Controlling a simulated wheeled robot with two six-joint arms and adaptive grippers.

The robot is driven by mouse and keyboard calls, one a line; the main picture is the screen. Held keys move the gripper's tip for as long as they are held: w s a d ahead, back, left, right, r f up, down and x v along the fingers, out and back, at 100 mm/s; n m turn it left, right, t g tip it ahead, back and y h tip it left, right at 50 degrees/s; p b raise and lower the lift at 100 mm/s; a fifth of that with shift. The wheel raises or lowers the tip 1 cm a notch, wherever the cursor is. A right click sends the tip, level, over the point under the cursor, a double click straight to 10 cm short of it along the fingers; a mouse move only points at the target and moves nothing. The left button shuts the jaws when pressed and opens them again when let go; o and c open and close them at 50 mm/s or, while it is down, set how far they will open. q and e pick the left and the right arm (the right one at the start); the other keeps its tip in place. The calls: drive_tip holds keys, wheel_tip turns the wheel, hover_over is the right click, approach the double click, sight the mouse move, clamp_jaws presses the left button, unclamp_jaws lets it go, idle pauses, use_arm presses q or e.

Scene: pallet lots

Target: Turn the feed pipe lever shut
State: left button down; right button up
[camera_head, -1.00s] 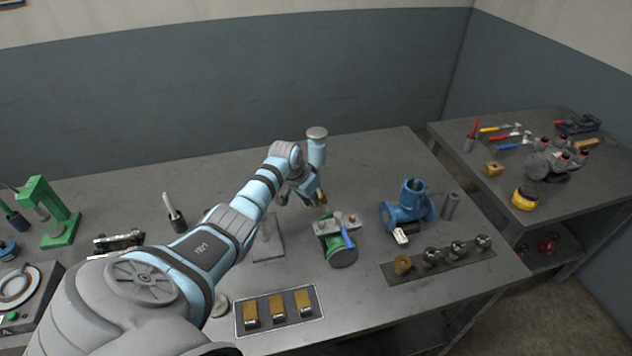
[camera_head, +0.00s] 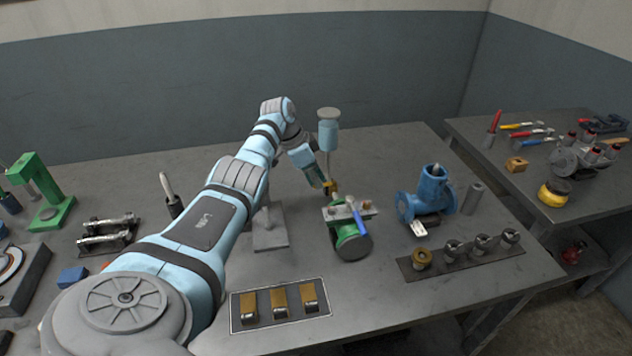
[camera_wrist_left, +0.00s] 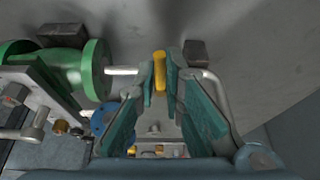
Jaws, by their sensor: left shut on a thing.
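A light blue cylinder with a grey cap (camera_head: 328,130) stands on a thin upright pipe behind the green valve. A small yellow lever (camera_head: 331,187) shows low at this pipe. My left gripper (camera_head: 324,183) reaches it from the left and is shut on it. In the left wrist view the yellow lever (camera_wrist_left: 159,72) stands between the two teal fingers (camera_wrist_left: 158,100). A grey pipe runs from the lever towards a green flange (camera_wrist_left: 96,70). The lever's exact angle to the pipe is hard to tell. My right gripper is not in view.
A green valve (camera_head: 350,243) with a blue-handled tool (camera_head: 356,213) across it stands just in front of the gripper. A blue valve body (camera_head: 432,190) stands to the right. A tray of brass-coloured blocks (camera_head: 236,315) lies in front.

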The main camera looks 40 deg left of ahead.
use_arm(q)
drive_tip(key=c, duration=1.7)
unclamp_jaws()
drive_tip(key=v, duration=1.2)
drive_tip(key=shift+w, duration=0.15)
